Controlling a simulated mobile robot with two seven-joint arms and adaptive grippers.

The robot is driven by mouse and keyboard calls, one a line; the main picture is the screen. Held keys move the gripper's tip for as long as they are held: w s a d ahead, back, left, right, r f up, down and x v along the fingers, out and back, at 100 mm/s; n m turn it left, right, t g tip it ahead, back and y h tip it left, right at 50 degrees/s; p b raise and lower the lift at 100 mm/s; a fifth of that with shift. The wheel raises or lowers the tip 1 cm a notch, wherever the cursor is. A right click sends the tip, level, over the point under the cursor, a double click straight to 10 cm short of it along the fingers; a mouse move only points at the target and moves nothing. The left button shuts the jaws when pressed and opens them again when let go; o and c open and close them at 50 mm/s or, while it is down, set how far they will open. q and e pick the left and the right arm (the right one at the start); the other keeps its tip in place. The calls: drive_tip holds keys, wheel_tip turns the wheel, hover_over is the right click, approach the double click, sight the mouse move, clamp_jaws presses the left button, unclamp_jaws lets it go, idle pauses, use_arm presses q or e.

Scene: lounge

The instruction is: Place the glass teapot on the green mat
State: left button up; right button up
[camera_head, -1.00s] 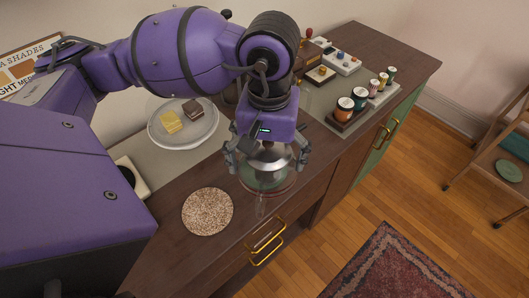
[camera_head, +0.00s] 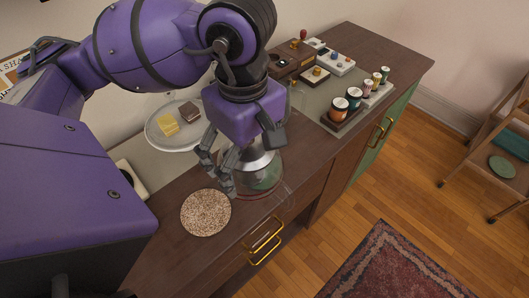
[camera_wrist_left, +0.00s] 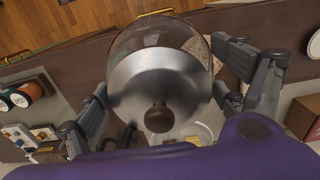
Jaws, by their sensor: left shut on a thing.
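The glass teapot (camera_head: 264,178) has clear glass sides and a silver lid with a dark knob; it is upright at the dark wooden counter, and I cannot tell whether its base touches. In the left wrist view the teapot (camera_wrist_left: 160,88) lies between my fingers. My left gripper (camera_head: 250,162) comes from above and is shut on the teapot; it also shows in the left wrist view (camera_wrist_left: 163,98). A flat round green piece (camera_head: 502,167), possibly the green mat, lies on the wooden cart at the right. Green also shows through the glass. My right gripper is out of view.
A round speckled cork mat (camera_head: 206,213) lies left of the teapot. A glass plate (camera_head: 160,138) with yellow and brown blocks stands behind. Thread spools (camera_head: 340,108) and small boxes stand farther right. The wooden cart (camera_head: 480,150) stands across open floor, beyond a red rug (camera_head: 385,270).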

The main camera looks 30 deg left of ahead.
use_arm(q)
drive_tip(key=shift+w+a+f+b, duration=0.3)
drive_tip(key=shift+w+f+b, duration=0.5)
drive_tip(key=shift+b, duration=0.25)
drive_tip(key=w, duration=0.2)
drive_tip(key=w+a, duration=0.1)
drive_tip(key=shift+w+f, duration=0.3)
drive_tip(key=shift+f, duration=0.05)
drive_tip(key=w+f, duration=0.1)
drive_tip(key=f, duration=0.2)
drive_tip(key=w+a+f, duration=0.1)
drive_tip(key=w+f, duration=0.1)
drive_tip(key=f, duration=0.1)
drive_tip(key=w+a+f, duration=0.1)
drive_tip(key=w+f, duration=0.1)
drive_tip(key=f, duration=0.1)
drive_tip(key=shift+w+f, duration=0.2)
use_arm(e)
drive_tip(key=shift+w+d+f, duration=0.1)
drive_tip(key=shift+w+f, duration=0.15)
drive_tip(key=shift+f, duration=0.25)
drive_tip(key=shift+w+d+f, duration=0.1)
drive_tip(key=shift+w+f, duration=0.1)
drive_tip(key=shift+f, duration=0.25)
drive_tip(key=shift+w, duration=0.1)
